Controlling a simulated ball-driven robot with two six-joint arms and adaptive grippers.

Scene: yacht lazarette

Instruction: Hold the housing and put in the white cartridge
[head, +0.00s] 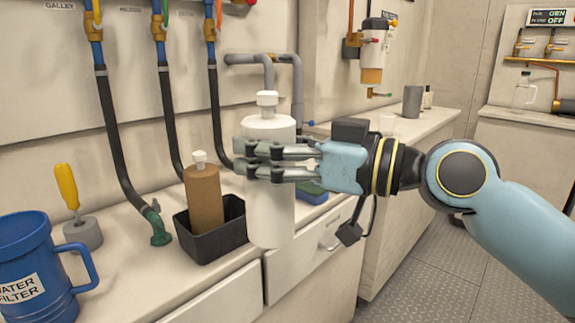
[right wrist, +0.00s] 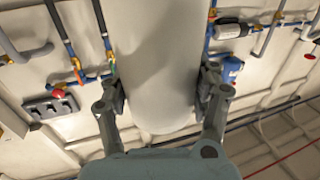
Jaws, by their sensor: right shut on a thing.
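The white cartridge (head: 268,215) is a tall white cylinder with a small knob on top. My right gripper (head: 246,160) is shut around its upper part and holds it upright, in front of the counter's edge. In the right wrist view the cartridge (right wrist: 158,70) fills the middle, with a finger of my gripper (right wrist: 160,92) on each side. The housing is a blue jug (head: 30,265) with a side handle and a WATER FILTER label. It stands on the counter at the far left, apart from the cartridge. My left gripper is not in view.
A black bin (head: 205,242) holding a brown bottle (head: 203,200) stands between the housing and the cartridge. A yellow-handled tool (head: 67,187) stands in a grey holder behind the housing. A black hose (head: 115,150) ends near the bin. A sponge (head: 312,193) lies behind the cartridge.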

